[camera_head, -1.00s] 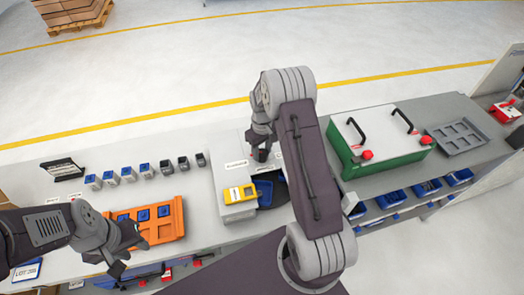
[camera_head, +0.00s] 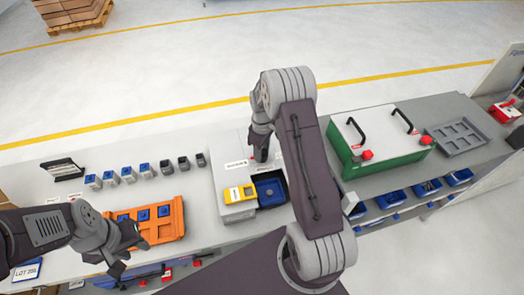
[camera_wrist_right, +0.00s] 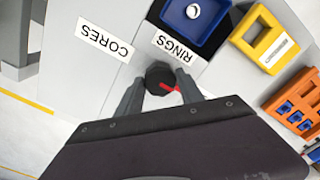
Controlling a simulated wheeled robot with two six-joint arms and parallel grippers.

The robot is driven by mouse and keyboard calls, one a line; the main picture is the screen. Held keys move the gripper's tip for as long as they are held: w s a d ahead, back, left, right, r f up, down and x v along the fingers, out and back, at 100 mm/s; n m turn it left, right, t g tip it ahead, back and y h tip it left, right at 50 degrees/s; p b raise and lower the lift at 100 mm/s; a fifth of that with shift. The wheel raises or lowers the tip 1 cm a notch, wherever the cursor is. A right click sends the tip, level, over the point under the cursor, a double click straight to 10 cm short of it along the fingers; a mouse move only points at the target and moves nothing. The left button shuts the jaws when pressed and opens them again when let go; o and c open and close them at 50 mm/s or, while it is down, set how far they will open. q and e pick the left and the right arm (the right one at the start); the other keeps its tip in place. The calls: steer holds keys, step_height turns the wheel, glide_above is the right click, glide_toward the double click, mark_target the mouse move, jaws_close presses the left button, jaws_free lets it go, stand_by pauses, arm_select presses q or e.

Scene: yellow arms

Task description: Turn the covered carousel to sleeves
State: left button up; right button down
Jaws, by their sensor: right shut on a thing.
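The covered carousel (camera_head: 228,163) is a light grey housing near the middle of the bench. Its opening shows a blue bin (camera_head: 270,190); in the right wrist view this bin (camera_wrist_right: 183,38) holds a white ring-like part. Labels reading CORES (camera_wrist_right: 104,41) and RINGS (camera_wrist_right: 178,47) lie on the cover; no sleeves label is readable. My right gripper (camera_wrist_right: 160,88) is shut on a dark round knob (camera_wrist_right: 158,73) with a red pointer. In the head view the right arm partly hides the cover. My left gripper (camera_head: 130,257) hangs apart from the carousel, fingers seemingly spread, at the bench front.
A yellow frame (camera_head: 227,195) sits beside the opening. An orange tray (camera_head: 172,232) with blue parts lies left, below a row of small blue and grey pieces. A green box (camera_head: 375,160) with black handles and a grey tray (camera_head: 456,138) stand to the right.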

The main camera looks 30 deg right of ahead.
steer(key=shift+w+r, duration=0.1)
stand_by(0.4)
steer(key=c, duration=0.7)
jaws_free()
steer(key=shift+c, duration=0.2)
steer(key=shift+r, duration=0.3)
step_height(320, 180, up, 8)
steer(key=b, duration=0.2)
steer(key=shift+r, duration=0.25)
